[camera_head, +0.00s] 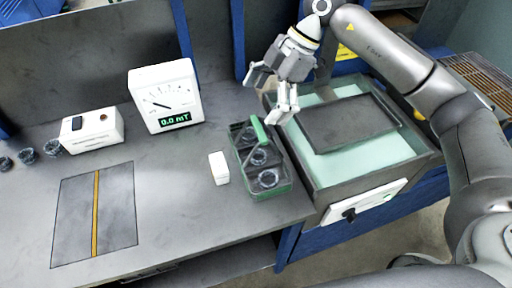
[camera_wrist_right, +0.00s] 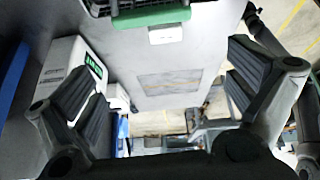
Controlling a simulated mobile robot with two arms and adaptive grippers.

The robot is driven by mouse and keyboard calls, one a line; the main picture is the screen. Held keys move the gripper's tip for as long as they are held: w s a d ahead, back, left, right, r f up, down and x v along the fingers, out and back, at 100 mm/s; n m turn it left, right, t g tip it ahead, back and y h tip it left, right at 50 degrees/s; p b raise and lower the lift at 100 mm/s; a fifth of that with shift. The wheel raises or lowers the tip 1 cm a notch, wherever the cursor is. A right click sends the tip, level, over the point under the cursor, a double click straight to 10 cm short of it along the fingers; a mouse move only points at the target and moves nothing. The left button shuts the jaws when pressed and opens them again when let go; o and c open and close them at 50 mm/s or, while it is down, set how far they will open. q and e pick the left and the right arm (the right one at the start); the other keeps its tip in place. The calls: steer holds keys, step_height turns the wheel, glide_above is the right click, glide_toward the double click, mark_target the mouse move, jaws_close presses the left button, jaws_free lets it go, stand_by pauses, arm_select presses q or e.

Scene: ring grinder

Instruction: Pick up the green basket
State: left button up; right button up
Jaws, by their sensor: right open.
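The green basket (camera_head: 272,191) stands on the grey workbench beside the machine at right. It has an upright green handle (camera_head: 259,131) and holds several dark rings. My right gripper (camera_head: 268,98) is open and empty, above and behind the basket, apart from the handle. In the right wrist view the fingers (camera_wrist_right: 168,95) are spread wide. The basket's green handle (camera_wrist_right: 152,17) shows at the top edge of that view, with much of the basket cut off. My left gripper is not in view.
A small white block (camera_head: 219,168) lies left of the basket. A white meter (camera_head: 166,96) reading 0.0 mT and a white switch box (camera_head: 92,131) stand further left. The grinder's raised tray rim (camera_head: 313,176) is close on the basket's right. The bench (camera_head: 175,205) is clear in front.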

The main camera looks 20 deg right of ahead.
mark_target(259, 126)
steer(key=shift+m+h, duration=0.4)
steer(key=shift+h, duration=0.3)
steer(key=f, duration=0.3)
steer(key=f+p, duration=0.1)
steer(key=shift+w+d+f, duration=0.2)
steer(key=shift+d, duration=0.15)
steer(key=p+x, duration=0.2)
steer(key=x, duration=0.2)
steer(key=shift+w+a+f, duration=0.1)
steer(key=shift+w+f, duration=0.05)
steer(key=shift+f, duration=0.25)
steer(key=shift+a+f, duration=0.15)
steer(key=shift+f, duration=0.25)
steer(key=shift+c, duration=0.3)
steer(key=c, duration=1.4)
steer(key=shift+w+r, duration=0.1)
steer(key=shift+c, duration=0.3)
